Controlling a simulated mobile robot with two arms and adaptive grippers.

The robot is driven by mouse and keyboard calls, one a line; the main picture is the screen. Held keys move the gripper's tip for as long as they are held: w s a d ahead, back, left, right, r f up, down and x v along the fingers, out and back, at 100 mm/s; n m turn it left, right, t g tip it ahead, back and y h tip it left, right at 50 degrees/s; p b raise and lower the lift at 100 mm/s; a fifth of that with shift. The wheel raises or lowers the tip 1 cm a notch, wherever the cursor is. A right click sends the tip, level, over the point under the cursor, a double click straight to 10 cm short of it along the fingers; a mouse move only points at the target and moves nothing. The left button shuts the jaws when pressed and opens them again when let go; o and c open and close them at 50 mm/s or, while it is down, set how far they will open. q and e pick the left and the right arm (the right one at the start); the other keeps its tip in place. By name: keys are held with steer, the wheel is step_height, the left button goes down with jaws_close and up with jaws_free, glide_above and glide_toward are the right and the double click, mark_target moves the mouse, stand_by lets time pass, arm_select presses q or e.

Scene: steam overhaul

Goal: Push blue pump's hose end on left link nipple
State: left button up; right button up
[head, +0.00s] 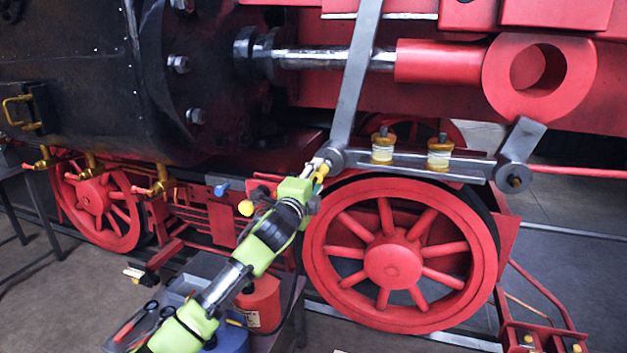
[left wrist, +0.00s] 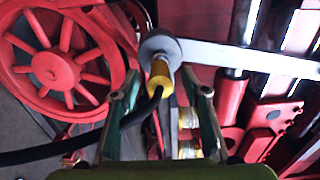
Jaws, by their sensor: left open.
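The yellow hose end (left wrist: 160,76) with its black hose (left wrist: 138,112) sits against the round grey left end of the link (left wrist: 160,46) in the left wrist view. It appears seated there; the nipple itself is hidden. In the head view the hose end (head: 321,173) shows just below the link's left end (head: 331,157). My left gripper (left wrist: 160,84) is open, with one finger on each side of the hose end and a gap at both sides. It also shows in the head view (head: 311,188). A blue body (head: 236,338), perhaps the pump, is partly hidden behind my arm. My right gripper is out of view.
Two yellow-capped oil cups (head: 383,147) stand along the link. A red spoked wheel (head: 393,262) lies close below. A grey cart (head: 282,342) carries a red can (head: 262,303) and hand tools (head: 135,322). Open floor (head: 580,260) shows at the right.

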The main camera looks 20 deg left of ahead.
arm_select(q)
steer(key=s, duration=1.2)
steer(key=a+f+n+g, duration=0.2)
steer(key=f, duration=1.2)
steer(key=a+f+n+g, duration=0.2)
steer(key=f+n+g, duration=0.1)
steer(key=f, duration=1.1)
steer(key=s+f+n+g, duration=0.2)
steer(key=s+f, duration=0.4)
steer(key=f, duration=0.5)
steer(key=s+a+f+n+g+y, duration=0.1)
steer(key=s+f+g, duration=0.1)
steer(key=s+f, duration=0.7)
steer(key=s+f+n+g, duration=0.15)
steer(key=s+f, duration=0.25)
steer(key=f, duration=0.9)
steer(key=s+d+f+n+g, duration=0.1)
steer(key=s+f, duration=0.5)
steer(key=s, duration=0.8)
steer(key=s+d+f+n+g, duration=0.2)
steer(key=s+f, duration=0.4)
steer(key=s, duration=0.8)
steer(key=s+d+f+n+g+b, duration=0.1)
steer(key=s+f+n+g, duration=0.2)
steer(key=s+f, duration=0.4)
steer(key=s, duration=0.7)
steer(key=shift+s+d+h, duration=0.15)
steer(key=shift+s+h, duration=0.05)
steer(key=shift+h, duration=0.1)
